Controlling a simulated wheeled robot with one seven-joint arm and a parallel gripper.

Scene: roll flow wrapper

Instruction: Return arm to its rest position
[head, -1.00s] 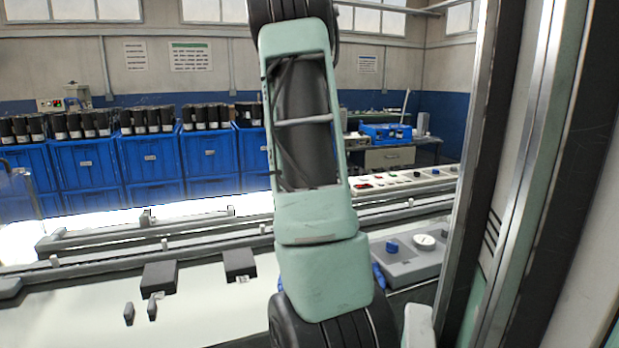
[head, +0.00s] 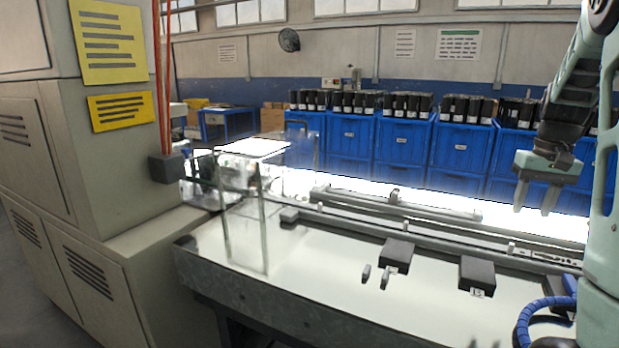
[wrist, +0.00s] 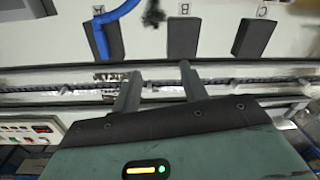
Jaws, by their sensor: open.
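My green arm with its gripper (head: 535,195) is at the right side of the head view. The gripper points down with its two grey fingers apart and nothing between them. It hangs above the conveyor line, in front of the blue bins. In the wrist view the two fingers of my gripper (wrist: 157,82) reach over the conveyor rail (wrist: 230,78), spread and empty.
A pale worktable (head: 330,270) carries dark blocks (head: 397,254) and two small upright pegs (head: 366,272). Blue bins (head: 405,145) filled with dark rolls line the back. A beige cabinet (head: 100,190) stands at left, beside a clear guard (head: 243,215).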

